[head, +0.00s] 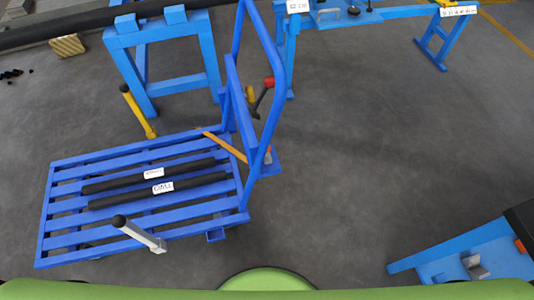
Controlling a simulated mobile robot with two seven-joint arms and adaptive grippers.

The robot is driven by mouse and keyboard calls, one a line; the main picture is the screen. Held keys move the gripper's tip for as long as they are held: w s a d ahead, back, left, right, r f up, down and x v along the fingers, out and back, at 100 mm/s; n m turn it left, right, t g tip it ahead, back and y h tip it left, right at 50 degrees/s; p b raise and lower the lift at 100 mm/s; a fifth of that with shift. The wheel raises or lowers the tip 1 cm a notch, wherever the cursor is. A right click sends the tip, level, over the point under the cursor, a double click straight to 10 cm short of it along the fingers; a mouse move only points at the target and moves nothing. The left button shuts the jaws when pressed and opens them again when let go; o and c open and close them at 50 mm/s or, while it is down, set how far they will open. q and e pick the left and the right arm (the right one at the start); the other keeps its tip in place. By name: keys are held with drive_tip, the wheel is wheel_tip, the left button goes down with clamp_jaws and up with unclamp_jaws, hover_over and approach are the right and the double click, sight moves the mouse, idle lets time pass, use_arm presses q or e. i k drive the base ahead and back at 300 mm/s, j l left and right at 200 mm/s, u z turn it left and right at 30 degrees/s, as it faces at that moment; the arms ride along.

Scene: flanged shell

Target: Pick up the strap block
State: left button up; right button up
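No object is plainly recognisable as the strap block. A small grey metal piece (475,266) sits on the blue bench (495,257) at the lower right; I cannot tell whether it is the strap block. A light wooden block (68,45) with dark stripes lies on the floor at the upper left; it too could be a block of some kind. Neither of my grippers shows in the head view, so I see nothing held.
A blue slatted cart (72,212) carries two labelled black bars (110,185). A grey-handled lever (140,234) stands at its front edge, a yellow one (138,111) behind. Blue stands (183,84) support a long dark pipe (70,25). The floor right of centre is clear.

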sight(268, 159)
drive_tip(key=i+l+u, duration=0.65)
drive_tip(key=l+u, duration=0.2)
drive_tip(key=i+l+u, duration=0.1)
drive_tip(key=l+u, duration=0.15)
drive_tip(key=l, duration=0.25)
drive_tip(key=i+l+u, duration=0.1)
drive_tip(key=l+u, duration=0.5)
drive_tip(key=l, duration=0.25)
drive_tip(key=l+u, duration=0.25)
drive_tip(key=l, duration=0.25)
drive_tip(key=l+u, duration=0.25)
drive_tip(key=l, duration=0.15)
drive_tip(key=k+l+u, duration=0.25)
drive_tip(key=l+u, duration=0.25)
drive_tip(key=l, duration=0.2)
drive_tip(key=k+l+u, duration=0.25)
